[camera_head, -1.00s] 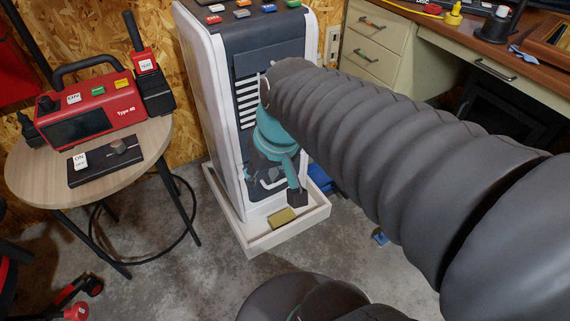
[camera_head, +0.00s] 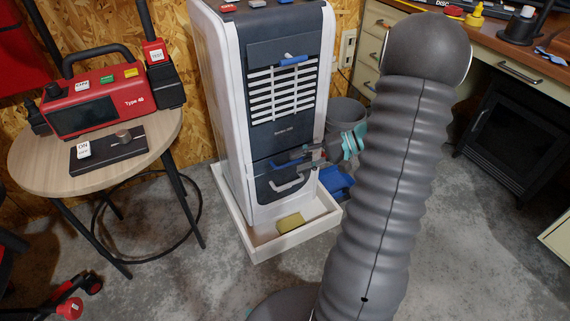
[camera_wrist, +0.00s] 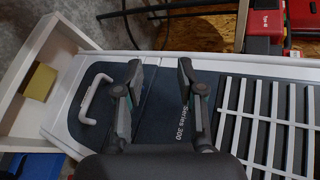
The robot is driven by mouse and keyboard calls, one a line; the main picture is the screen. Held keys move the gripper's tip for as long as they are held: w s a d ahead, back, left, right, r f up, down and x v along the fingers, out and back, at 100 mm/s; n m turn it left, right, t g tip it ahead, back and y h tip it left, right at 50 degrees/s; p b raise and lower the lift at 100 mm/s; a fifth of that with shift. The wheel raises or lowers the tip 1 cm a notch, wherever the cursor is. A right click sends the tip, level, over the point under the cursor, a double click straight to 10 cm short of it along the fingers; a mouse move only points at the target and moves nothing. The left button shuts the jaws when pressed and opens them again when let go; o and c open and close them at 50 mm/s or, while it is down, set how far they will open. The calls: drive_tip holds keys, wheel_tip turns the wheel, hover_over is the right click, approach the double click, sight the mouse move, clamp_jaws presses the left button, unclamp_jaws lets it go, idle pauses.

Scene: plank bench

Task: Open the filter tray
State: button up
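The tall white and dark unit (camera_head: 218,130) stands against the wall. Its dark front has a white slatted grille (camera_head: 283,92) with a blue handle (camera_head: 291,60) above it. Below is a lower panel (camera_head: 262,190) with a pale curved handle (camera_head: 287,184); this handle also shows in the wrist view (camera_wrist: 98,98). No label tells which part is the filter tray. My gripper (camera_head: 305,158) is in front of the unit, above the pale handle. In the wrist view my gripper (camera_wrist: 160,76) is open and empty, its fingers over the seam near the "Series 300" lettering, apart from the handle.
A white-walled tray (camera_head: 262,250) surrounds the unit's foot and holds a yellow block (camera_head: 290,222). A blue object (camera_head: 336,182) lies to its right. A round table (camera_head: 40,165) with a red device (camera_head: 95,105) stands left. The floor in front is clear.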

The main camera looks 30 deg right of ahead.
sight(291, 164)
drive_tip(key=w+d+f+m+t+b, duration=0.1)
drive_tip(key=d+f+m+t, duration=0.2)
drive_tip(key=d+f+t, duration=0.55)
drive_tip(key=w+a+f, duration=0.1)
drive_tip(key=w+a, duration=0.1)
drive_tip(key=w, duration=0.1)
drive_tip(key=w+a+f+g, duration=0.1)
drive_tip(key=w+a, duration=0.2)
drive_tip(key=w+a+f+g, duration=0.1)
drive_tip(key=w+a, duration=0.1)
drive_tip(key=w, duration=0.1)
drive_tip(key=shift+w+a+g, duration=0.1)
drive_tip(key=shift+a+g, duration=0.15)
drive_tip(key=shift+a, duration=0.1)
clamp_jaws()
